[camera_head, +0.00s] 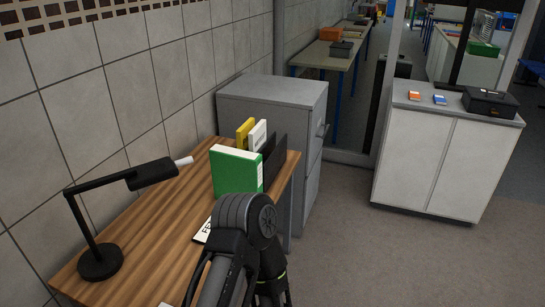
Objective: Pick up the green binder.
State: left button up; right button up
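A green binder (235,175) stands upright on the wooden desk (165,235), its broad green face toward me and a pale edge along its top. A yellow binder (244,132), a white binder (257,135) and a dark upright panel (275,158) stand just behind it and to its right. One of my arms rises from the bottom of the view, and its grey joint covers the space in front of the binder's lower right. I cannot see the fingers of either gripper. Nothing is seen holding the binder.
A black desk lamp (100,262) stands at the desk's left. A flat lettered item (203,231) lies before the binder, partly hidden by my arm. A grey cabinet (270,92) stands behind the desk. The tiled wall bounds the left; the floor at right is clear.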

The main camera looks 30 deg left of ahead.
aim_at(233, 169)
jog(key=i+u, duration=0.25)
jog(key=i, duration=0.25)
jog(key=i+l+u, duration=0.3)
jog(key=i, duration=0.15)
jog(key=i+l+u, duration=0.25)
jog(key=i, duration=0.2)
jog(key=i+l+u, duration=1)
jog(key=l+u, duration=0.25)
jog(key=l, duration=0.15)
jog(key=i+l+u, duration=0.25)
jog(key=l+u, duration=0.2)
jog(key=l, duration=0.3)
jog(key=l+u, duration=0.25)
jog(key=i+l, duration=0.05)
jog(key=l, duration=0.05)
